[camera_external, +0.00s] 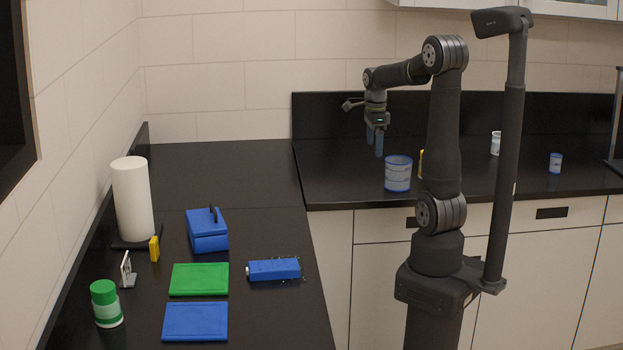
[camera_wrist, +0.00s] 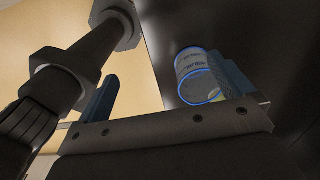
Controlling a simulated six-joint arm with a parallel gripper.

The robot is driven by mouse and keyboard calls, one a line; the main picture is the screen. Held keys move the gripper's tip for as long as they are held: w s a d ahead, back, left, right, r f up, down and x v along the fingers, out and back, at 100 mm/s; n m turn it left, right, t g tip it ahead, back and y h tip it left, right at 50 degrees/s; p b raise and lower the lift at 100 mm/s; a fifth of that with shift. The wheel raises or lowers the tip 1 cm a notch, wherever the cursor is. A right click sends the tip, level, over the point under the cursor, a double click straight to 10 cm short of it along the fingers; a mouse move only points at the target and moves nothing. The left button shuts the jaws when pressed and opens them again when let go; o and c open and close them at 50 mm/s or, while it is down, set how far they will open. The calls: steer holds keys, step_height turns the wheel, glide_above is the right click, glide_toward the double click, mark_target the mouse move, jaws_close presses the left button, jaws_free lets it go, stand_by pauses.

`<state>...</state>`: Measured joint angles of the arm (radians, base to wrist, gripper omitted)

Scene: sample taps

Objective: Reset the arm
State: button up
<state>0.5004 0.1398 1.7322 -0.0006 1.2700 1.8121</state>
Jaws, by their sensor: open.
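My gripper (camera_external: 375,140) hangs from my bent arm above the back counter, with its fingers pointing down. It is open, with nothing between the fingers. In the wrist view the two blue fingers of my gripper (camera_wrist: 168,95) stand wide apart. A white and blue cylindrical container (camera_external: 398,174) stands on the back counter, below and to the right of the gripper. It also shows in the wrist view (camera_wrist: 196,75), beside the right finger, which hides part of it. I cannot tell from that view how far apart they are.
On the left counter are a blue box (camera_external: 207,231), green board (camera_external: 199,279), blue board (camera_external: 195,321), blue block (camera_external: 273,269), green-lidded jar (camera_external: 106,304) and paper roll (camera_external: 133,200).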

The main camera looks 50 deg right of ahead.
steer(key=w+a+n, duration=0.2)
steer(key=a, duration=0.5)
steer(key=w+a+n, duration=0.1)
steer(key=w+a, duration=0.1)
steer(key=a, duration=0.6)
steer(key=shift+w+n, duration=0.3)
steer(key=shift+n, duration=0.1)
